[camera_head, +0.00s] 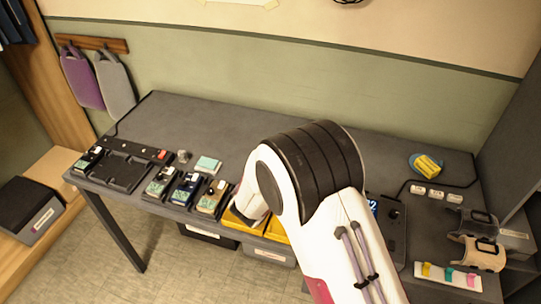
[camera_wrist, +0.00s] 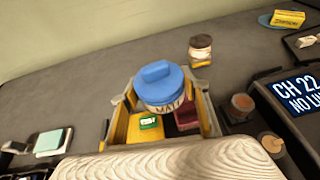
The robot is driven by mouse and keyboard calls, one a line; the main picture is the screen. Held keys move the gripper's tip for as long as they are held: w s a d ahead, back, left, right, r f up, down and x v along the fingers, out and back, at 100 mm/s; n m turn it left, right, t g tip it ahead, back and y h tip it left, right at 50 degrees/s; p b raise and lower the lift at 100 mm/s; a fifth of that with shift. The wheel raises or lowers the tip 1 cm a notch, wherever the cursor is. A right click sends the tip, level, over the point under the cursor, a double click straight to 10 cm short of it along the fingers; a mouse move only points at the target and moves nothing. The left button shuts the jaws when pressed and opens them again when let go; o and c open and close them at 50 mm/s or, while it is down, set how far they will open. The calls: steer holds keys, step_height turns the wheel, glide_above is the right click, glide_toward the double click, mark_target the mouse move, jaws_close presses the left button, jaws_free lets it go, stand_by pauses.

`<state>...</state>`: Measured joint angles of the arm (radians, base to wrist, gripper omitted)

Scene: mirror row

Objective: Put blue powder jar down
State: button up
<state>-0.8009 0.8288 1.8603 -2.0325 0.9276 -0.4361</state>
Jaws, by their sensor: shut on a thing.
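The blue powder jar (camera_wrist: 161,88) has a broad blue lid with a raised grip and a pale label with dark letters. It shows in the middle of the wrist view, looking upright. The jar is over a yellow tray (camera_wrist: 115,124) that holds a small green item and a dark red item. I cannot tell whether its base touches the tray. In the head view my arm hides the jar and gripper; part of a yellow tray (camera_head: 235,219) shows beside the arm.
A small glass jar (camera_wrist: 200,49) stands behind the tray. Another small jar (camera_wrist: 243,103) and a CH 22 display (camera_wrist: 300,88) are to its right. Several labelled devices (camera_head: 186,187) line the table's left front. A yellow sponge (camera_head: 427,166) lies far right. The table's back is mostly clear.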

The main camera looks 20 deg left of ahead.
steer(key=w+d+r, duration=0.3)
steer(key=d+r, duration=0.8)
steer(key=w+d+r, duration=0.3)
steer(key=d+r, duration=0.8)
steer(key=s+d+r+n+y, duration=0.1)
steer(key=s+d+r, duration=1.4)
steer(key=d+r, duration=0.2)
steer(key=w+a+f+n+g+y, duration=0.2)
steer(key=w+a+f+n+y, duration=0.45)
steer(key=w+a+f, duration=1.65)
steer(key=w+a+f+n+g+y, duration=0.1)
steer(key=a+f+n+y, duration=0.1)
steer(key=a+f, duration=0.5)
steer(key=w+a+f+n+g+y, duration=0.15)
steer(key=a+f, duration=0.25)
steer(key=a, duration=0.5)
steer(key=s+a+f+n+g+y, duration=0.2)
steer(key=a+n+g, duration=0.3)
steer(key=a, duration=0.9)
steer(key=shift+s+g+y, duration=0.3)
steer(key=shift+g+y, duration=0.15)
steer(key=shift+y, duration=0.25)
